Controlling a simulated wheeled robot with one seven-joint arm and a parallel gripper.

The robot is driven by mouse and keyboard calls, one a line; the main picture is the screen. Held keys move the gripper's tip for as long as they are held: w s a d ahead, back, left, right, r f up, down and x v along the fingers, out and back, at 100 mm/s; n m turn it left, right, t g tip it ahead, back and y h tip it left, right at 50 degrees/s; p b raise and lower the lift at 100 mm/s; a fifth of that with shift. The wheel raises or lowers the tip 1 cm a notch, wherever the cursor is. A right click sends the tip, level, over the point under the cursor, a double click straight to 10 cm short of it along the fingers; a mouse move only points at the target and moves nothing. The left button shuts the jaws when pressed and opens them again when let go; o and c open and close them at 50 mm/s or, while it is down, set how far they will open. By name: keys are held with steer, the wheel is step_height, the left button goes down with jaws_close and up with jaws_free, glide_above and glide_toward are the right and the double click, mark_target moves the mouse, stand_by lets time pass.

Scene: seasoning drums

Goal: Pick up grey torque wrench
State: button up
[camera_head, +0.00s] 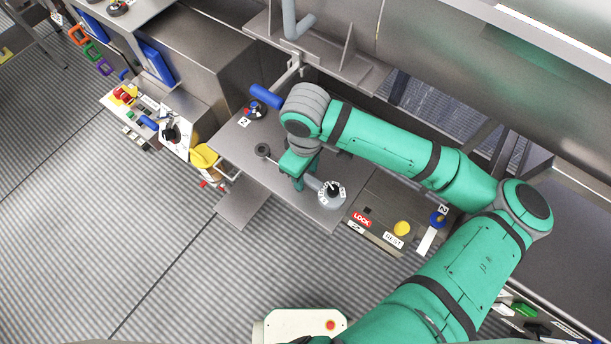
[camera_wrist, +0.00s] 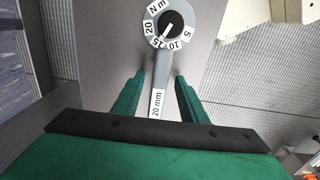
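The grey torque wrench (camera_head: 332,194) lies on the steel worktop, with its round numbered dial to the lower right of my gripper. In the wrist view its dial (camera_wrist: 168,25) is at the top, and its shaft, with a "20 mm" label, runs down toward my gripper. My gripper (camera_wrist: 159,80) is open, with one green finger on each side of the shaft and a visible gap on both sides. In the head view my gripper (camera_head: 306,178) is low over the shaft. A small dark ring (camera_head: 262,150) lies on the shaft's far side; I cannot tell whether it belongs to the wrench.
A panel (camera_head: 385,215) with "LOCK" and "REST" labels and a yellow button (camera_head: 402,228) adjoins the worktop's right. A blue-handled tool (camera_head: 266,97) stands behind my gripper. A steel drum and brackets rise behind the worktop (camera_head: 232,142).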

jaws_close()
steer(key=shift+r, duration=0.1)
steer(key=shift+r, duration=0.55)
steer(key=s+a+r, duration=0.9)
steer(key=a+r, duration=0.1)
steer(key=r, duration=0.1)
steer(key=shift+s+r, duration=0.4)
